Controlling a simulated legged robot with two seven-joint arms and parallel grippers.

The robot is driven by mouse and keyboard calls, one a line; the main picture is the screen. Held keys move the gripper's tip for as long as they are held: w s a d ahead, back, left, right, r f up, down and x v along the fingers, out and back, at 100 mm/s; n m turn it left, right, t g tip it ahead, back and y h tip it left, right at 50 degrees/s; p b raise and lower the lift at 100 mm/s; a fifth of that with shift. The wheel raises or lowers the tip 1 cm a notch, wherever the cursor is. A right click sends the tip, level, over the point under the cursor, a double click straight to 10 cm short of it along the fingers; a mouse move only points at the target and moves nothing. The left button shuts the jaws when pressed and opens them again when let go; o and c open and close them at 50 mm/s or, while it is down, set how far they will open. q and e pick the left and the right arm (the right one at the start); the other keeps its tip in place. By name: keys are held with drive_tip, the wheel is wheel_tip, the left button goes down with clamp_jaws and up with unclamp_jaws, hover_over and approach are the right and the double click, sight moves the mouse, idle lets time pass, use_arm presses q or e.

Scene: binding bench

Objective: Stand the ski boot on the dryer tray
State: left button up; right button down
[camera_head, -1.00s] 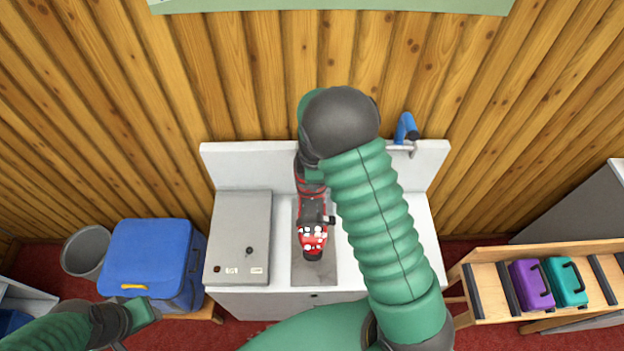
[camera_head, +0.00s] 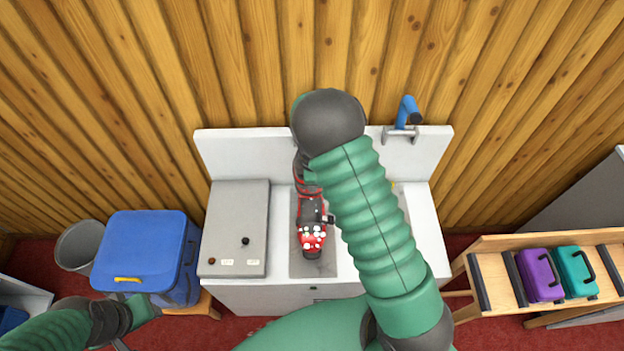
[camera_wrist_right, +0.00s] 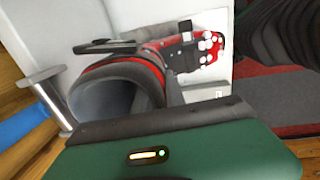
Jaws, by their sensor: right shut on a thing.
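The ski boot (camera_head: 312,214) is red and black with white patches on its front. In the head view it is over a dark grey flat panel (camera_head: 300,266) on the white bench, which looks like the dryer tray. Whether the sole touches it is hidden. My right gripper (camera_head: 313,185) is shut on the boot's upper part, partly hidden behind my arm. In the right wrist view the boot's round cuff opening (camera_wrist_right: 105,100) faces left, with the red front (camera_wrist_right: 205,50) beyond. My left gripper (camera_head: 135,318) is at the lower left, away from the boot; its jaws are unclear.
A grey box with knobs (camera_head: 238,222) stands on the bench left of the boot. A blue-handled metal fitting (camera_head: 405,115) is at the back right. A blue bag (camera_head: 145,255) is left of the bench. A wooden rack (camera_head: 498,290) with purple and teal cases is right.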

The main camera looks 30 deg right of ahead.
sight(313, 197)
wheel_tip(313, 197, down, 5)
drive_tip(key=b, duration=0.3)
drive_tip(key=shift+w+d, duration=0.15)
drive_tip(key=shift+f+b, duration=0.7)
drive_tip(key=shift+b, duration=0.05)
drive_tip(key=shift+f, duration=0.2)
drive_tip(key=c, duration=1.6)
unclamp_jaws()
drive_tip(key=o, duration=0.3)
drive_tip(key=shift+s, duration=0.2)
